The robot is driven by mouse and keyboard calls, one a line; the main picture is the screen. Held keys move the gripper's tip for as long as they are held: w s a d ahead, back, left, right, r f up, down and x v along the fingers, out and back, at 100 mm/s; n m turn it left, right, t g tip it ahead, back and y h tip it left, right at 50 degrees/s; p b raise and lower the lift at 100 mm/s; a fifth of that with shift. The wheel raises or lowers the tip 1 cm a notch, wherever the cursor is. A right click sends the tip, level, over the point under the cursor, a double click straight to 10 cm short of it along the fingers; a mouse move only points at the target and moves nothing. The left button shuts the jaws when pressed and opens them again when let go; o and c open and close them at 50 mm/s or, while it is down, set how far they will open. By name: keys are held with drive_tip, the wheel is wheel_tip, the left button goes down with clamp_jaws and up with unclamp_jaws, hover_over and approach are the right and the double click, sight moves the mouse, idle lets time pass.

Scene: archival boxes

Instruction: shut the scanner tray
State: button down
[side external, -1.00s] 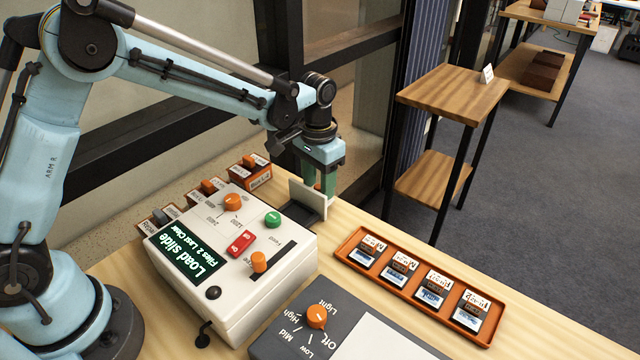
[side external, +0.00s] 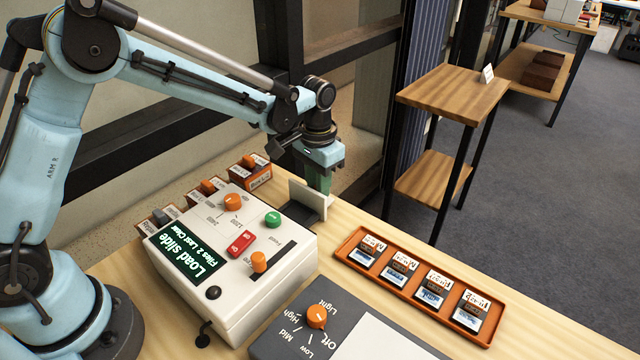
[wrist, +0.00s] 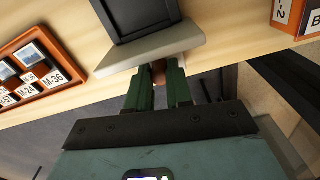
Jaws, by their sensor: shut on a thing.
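My gripper (side external: 319,188) points down at the outer side of the plate. Its green fingers (wrist: 160,80) are shut on a small brownish tray handle (wrist: 158,68), mostly hidden between them.
An orange rack (side external: 345,255) of labelled slides lies right of the scanner. A grey light box (side external: 290,335) with an orange knob is in front. Small orange boxes (side external: 255,172) stand behind the scanner. A wooden side stand (side external: 455,92) is beyond the bench edge.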

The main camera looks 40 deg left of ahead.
sight(286, 208)
drive_tip(key=s, duration=0.9)
drive_tip(key=shift+s, duration=0.25)
drive_tip(key=c, duration=1)
unclamp_jaws()
drive_tip(key=shift+w, duration=0.1)
wheel_tip(286, 208, up, 12)
drive_tip(key=shift+r, duration=0.1)
drive_tip(key=s+a+t, duration=0.2)
drive_tip(key=s, duration=0.1)
drive_tip(key=s+a+n+t, duration=0.1)
drive_tip(key=s+a+t, duration=0.2)
drive_tip(key=shift+s+a+r+t, duration=0.15)
drive_tip(key=shift+s+a+t, duration=0.05)
drive_tip(key=shift+s+t, duration=0.1)
drive_tip(key=shift+s+a+f+n+t, duration=0.4)
drive_tip(key=shift+s+a+t, duration=0.15)
drive_tip(key=shift+t, duration=0.25)
